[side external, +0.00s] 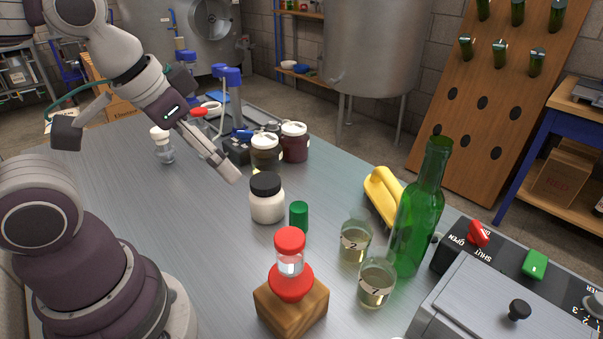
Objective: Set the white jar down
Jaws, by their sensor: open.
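The white jar (267,207) with a black lid stands upright on the grey metal table (210,258), near its middle. My gripper (226,168) is open, to the upper left of the jar in the picture. Its fingers point down to the right, and a gap shows between their tips and the jar. Nothing shows held in the fingers; the far finger is hard to make out.
A green cylinder (299,215) stands right beside the jar. Two lidded jars (265,156) stand behind it. A red-capped vial sits in a wooden block (291,305) in front. Glasses (355,243), a green bottle (417,215) and bananas (382,195) are right. Table left of the jar is clear.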

